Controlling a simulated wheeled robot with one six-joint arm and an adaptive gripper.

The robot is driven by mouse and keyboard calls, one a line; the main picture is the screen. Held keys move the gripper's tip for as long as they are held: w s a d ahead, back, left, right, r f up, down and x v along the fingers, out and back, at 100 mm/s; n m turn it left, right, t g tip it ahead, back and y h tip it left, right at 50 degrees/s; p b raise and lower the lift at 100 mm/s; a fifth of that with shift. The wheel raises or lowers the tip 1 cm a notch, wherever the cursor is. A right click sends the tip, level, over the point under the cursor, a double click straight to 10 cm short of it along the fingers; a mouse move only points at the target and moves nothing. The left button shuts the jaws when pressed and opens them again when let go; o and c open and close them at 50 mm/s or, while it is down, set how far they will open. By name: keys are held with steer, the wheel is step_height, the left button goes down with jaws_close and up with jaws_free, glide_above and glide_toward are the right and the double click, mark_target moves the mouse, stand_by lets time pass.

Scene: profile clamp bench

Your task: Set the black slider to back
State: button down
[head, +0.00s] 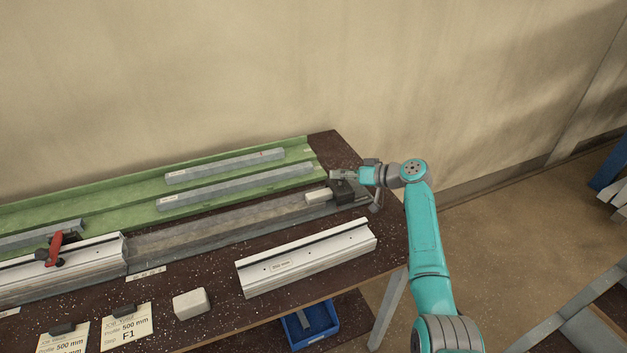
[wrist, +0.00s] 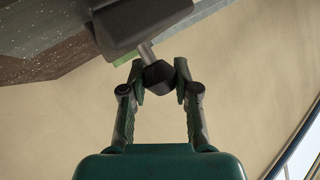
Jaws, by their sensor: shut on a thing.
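The black slider (head: 342,190) sits on the grey rail at the right end of the bench. It also shows in the wrist view as a dark block (wrist: 128,18) with a short metal rod leading to a black knob (wrist: 157,76). My gripper (wrist: 158,78) is shut on that knob, with one finger on each side of it. In the head view my gripper (head: 345,176) is at the slider, and the knob is largely hidden there.
A white profile (head: 305,258) lies on the bench in front of the rail (head: 200,232). A green tray (head: 130,188) with grey bars (head: 235,185) is behind it. A red-handled clamp (head: 54,248) is at left. A white block (head: 190,303) and cards lie in front. A blue bin (head: 318,322) stands below.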

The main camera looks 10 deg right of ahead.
steer(key=shift+w+d, duration=0.25)
steer(key=shift+d, duration=0.6)
steer(key=shift+w+d, duration=0.2)
steer(key=shift+d, duration=0.7)
steer(key=shift+w+d, duration=0.25)
steer(key=shift+d, duration=0.6)
steer(key=c, duration=0.8)
jaws_free()
steer(key=shift+w+d, duration=0.1)
steer(key=shift+d, duration=0.05)
steer(key=shift+c, duration=0.2)
steer(key=v, duration=1.2)
